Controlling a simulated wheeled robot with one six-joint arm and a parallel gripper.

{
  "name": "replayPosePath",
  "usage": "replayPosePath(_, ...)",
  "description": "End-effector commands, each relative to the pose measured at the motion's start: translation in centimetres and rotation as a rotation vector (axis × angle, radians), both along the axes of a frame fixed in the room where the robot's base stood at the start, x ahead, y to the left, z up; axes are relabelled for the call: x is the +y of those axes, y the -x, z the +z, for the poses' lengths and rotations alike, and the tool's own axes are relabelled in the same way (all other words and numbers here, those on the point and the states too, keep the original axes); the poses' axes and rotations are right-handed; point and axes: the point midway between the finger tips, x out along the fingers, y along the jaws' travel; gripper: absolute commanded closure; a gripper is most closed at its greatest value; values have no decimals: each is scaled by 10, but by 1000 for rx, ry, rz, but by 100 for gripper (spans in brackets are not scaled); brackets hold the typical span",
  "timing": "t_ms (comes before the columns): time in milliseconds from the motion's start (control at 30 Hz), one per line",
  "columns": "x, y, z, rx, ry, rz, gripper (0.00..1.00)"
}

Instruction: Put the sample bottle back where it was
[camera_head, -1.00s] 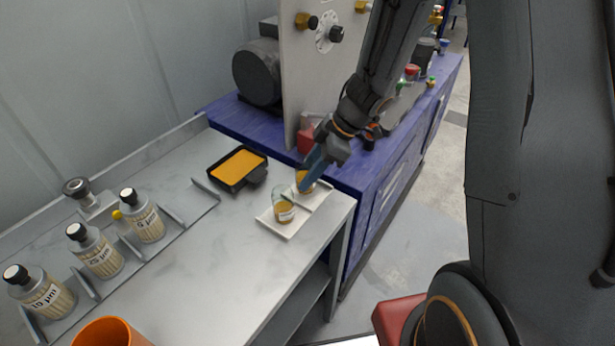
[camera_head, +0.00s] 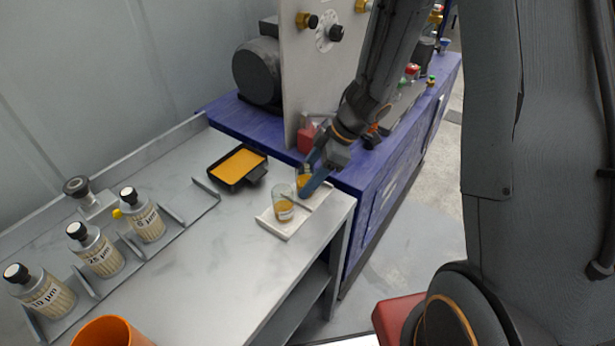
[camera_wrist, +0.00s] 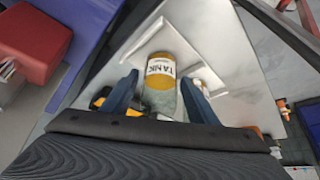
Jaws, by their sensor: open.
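In the head view two small glass bottles with amber contents are on a white tray (camera_head: 272,222) at the bench's right end. The rear bottle (camera_head: 303,181) is partly hidden by my gripper (camera_head: 306,182). The front bottle (camera_head: 284,207) stands clear of it. In the wrist view a bottle labelled TANK (camera_wrist: 161,72) appears between the blue fingers of my gripper (camera_wrist: 160,82), which is open. I see a gap beside the fingers and no clear contact. The other bottle shows partly behind the right finger.
A black tray with orange contents (camera_head: 239,166) lies left of the white tray. Several labelled grey bottles (camera_head: 101,254) stand in a rack at the left, near an orange cup (camera_head: 110,334). A blue machine base (camera_head: 362,180) with an upright panel (camera_head: 310,75) borders the bench.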

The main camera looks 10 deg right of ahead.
Motion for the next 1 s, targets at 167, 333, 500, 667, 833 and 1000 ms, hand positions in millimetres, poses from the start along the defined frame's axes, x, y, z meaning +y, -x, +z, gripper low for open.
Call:
replayPosePath(167,-8,0,17,-4,0,-2,46)
replayPosePath(333,-26,2,47,-5,1,-3,46)
replayPosePath(500,-42,4,76,-5,0,-2,46)
replayPosePath(667,-54,6,96,-4,0,0,46)
replayPosePath(833,-59,7,105,-2,0,-1,46)
replayPosePath(1000,-60,8,107,0,0,0,46)
